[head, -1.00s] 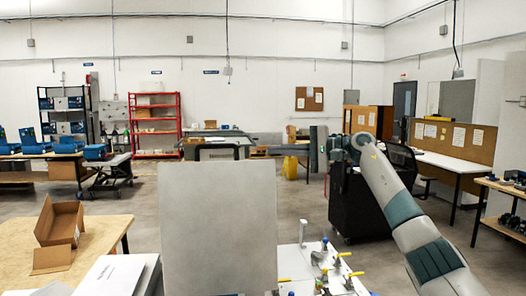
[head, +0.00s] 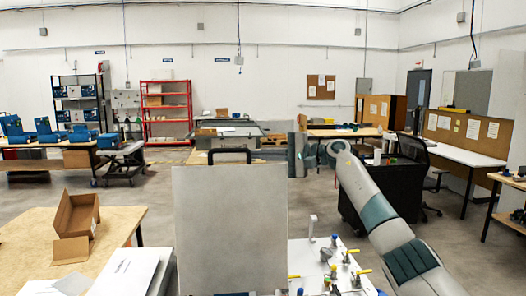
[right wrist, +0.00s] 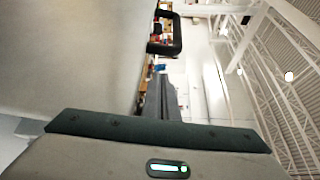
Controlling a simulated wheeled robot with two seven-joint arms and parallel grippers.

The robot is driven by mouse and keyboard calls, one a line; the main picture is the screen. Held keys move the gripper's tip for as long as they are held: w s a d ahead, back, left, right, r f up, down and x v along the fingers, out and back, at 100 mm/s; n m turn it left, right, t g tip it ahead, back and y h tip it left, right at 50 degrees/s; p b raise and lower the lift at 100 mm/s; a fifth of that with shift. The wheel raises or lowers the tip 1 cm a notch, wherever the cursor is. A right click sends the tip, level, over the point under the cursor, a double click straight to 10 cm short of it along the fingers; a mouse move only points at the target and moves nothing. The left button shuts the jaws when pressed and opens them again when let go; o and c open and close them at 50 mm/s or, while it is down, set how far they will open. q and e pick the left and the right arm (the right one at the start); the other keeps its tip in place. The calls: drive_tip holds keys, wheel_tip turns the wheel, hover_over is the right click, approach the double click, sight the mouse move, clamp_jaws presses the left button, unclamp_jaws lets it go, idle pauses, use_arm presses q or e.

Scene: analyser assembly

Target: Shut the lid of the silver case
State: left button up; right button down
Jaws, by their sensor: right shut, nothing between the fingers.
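The silver case's lid (head: 230,230) stands up open, a flat grey panel in the middle of the head view. A black handle (head: 230,155) shows above its top edge. In the right wrist view the lid (right wrist: 70,50) fills the upper left, with the black handle (right wrist: 178,35) at its edge. The case's body is hidden or cut off below. My right gripper (head: 299,150) is shut and empty, just right of the lid's top right corner. In the wrist view its fingers (right wrist: 160,97) show beyond the dark gripper body, apart from the handle. My left gripper is not in view.
A white panel with yellow-handled valves (head: 335,265) stands right of the lid, below my right arm. A wooden table with an open cardboard box (head: 78,215) is at the left. A white box (head: 125,272) lies near the lid's left side. A black cart (head: 390,190) stands behind my arm.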

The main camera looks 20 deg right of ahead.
drive_tip(key=shift+s+a+r+p, duration=0.15)
drive_tip(key=shift+s+a+p, duration=0.2)
drive_tip(key=shift+s, duration=0.35)
drive_tip(key=shift+s+a+r+p, duration=0.1)
drive_tip(key=shift+s+p, duration=0.3)
drive_tip(key=shift+s, duration=0.25)
